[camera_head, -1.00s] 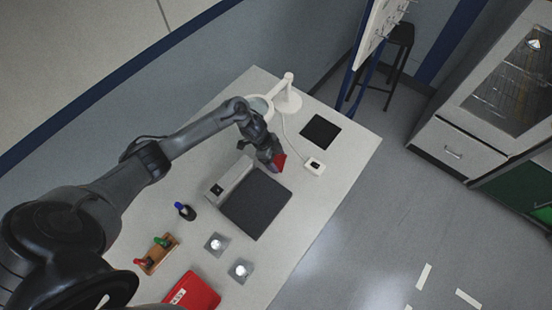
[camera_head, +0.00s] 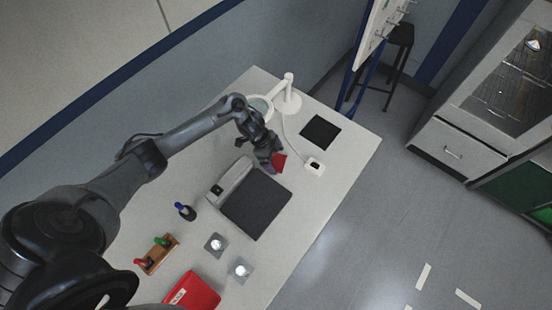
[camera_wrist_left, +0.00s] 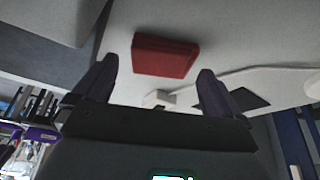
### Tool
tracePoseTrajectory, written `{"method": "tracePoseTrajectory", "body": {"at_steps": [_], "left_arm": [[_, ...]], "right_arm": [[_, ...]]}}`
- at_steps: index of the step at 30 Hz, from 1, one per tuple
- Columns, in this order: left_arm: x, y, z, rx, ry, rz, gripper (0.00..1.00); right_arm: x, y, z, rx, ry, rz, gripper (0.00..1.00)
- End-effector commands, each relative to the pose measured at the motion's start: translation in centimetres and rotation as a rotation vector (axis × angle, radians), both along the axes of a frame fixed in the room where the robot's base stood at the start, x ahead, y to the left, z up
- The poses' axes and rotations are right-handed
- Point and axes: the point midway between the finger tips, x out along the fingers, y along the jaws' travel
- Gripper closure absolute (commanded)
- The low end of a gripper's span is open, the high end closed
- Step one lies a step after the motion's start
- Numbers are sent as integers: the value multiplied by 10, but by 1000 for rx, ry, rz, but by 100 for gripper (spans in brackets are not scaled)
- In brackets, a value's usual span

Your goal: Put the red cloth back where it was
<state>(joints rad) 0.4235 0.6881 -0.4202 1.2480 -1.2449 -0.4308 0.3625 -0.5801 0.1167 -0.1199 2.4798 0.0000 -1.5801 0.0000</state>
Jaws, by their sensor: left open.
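The red cloth (camera_head: 279,161) is a small folded red block on the table, beyond the dark mat and left of the small white box. In the left wrist view the cloth (camera_wrist_left: 165,56) lies between and beyond the two fingertips, with a gap on each side. My left gripper (camera_head: 272,163) is open at the cloth and hides part of it in the head view. In the left wrist view its fingers (camera_wrist_left: 153,82) are spread and hold nothing. My right gripper is not in view.
A dark mat with a grey bar (camera_head: 258,203) lies close to the gripper. A small white box (camera_head: 315,167) with a cable, a black square pad (camera_head: 320,132) and a white magnifier lamp (camera_head: 289,98) stand nearby. A red case (camera_head: 194,292) lies at the near end.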

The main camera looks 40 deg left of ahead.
Motion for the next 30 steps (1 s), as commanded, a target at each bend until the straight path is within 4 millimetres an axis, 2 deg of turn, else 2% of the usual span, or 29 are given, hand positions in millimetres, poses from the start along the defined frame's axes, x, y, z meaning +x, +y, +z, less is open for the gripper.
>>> {"method": "tracePoseTrajectory", "body": {"at_steps": [6, 12, 30], "left_arm": [[-6, 12, 32, 3, -1, -1, 1], [-9, 18, 49, 1, -1, -1, 1], [-10, 20, 53, 1, 0, 0, 1]], "right_arm": [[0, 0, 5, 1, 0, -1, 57], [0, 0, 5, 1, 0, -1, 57], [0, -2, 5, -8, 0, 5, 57]]}}
